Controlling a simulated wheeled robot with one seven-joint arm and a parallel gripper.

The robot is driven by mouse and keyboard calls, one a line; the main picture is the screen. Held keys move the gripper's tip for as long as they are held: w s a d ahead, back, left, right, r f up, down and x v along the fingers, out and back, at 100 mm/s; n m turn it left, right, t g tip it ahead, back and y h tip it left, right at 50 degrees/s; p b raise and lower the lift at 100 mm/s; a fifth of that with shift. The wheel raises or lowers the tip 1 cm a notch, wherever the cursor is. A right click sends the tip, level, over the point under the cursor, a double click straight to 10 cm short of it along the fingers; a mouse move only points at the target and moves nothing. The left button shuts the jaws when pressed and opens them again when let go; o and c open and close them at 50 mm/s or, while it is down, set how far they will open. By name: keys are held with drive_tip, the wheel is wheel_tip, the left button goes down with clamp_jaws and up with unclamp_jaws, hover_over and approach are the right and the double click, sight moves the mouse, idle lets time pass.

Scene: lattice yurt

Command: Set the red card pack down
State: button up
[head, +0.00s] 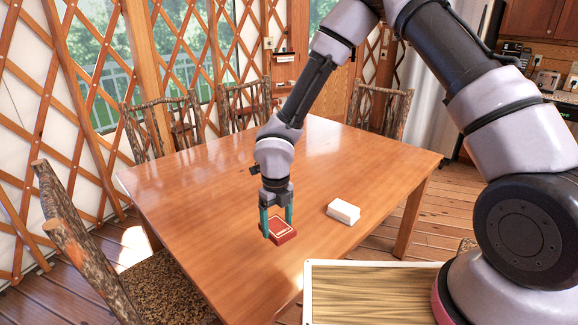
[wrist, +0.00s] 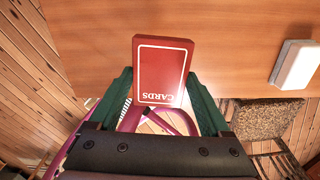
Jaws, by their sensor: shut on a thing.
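The red card pack (head: 282,231) has a white border line and the word CARDS on its face. My gripper (head: 277,222) points down with its two green fingers shut on the pack's sides. In the wrist view the pack (wrist: 162,70) sits between the fingers (wrist: 160,95), its lettering upside down. The pack is low over the near part of the wooden table (head: 210,190). I cannot tell whether its underside touches the tabletop.
A white box (head: 343,211) lies on the table to the right of the pack; it also shows in the wrist view (wrist: 295,63). The tabletop is otherwise clear. Rustic log chairs stand around it, one at the near left (head: 80,240) and others behind (head: 160,125).

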sight(276, 260)
drive_tip(key=shift+s+a+f+n, duration=0.25)
drive_tip(key=shift+s+f+n, duration=0.05)
drive_tip(key=shift+n, duration=0.1)
wheel_tip(276, 260, down, 10)
drive_tip(key=shift+r, duration=0.2)
drive_tip(key=shift+f, duration=0.15)
drive_tip(key=o, duration=1.2)
drive_tip(key=shift+o, duration=0.2)
wheel_tip(276, 260, up, 12)
drive_tip(key=shift+r, duration=0.2)
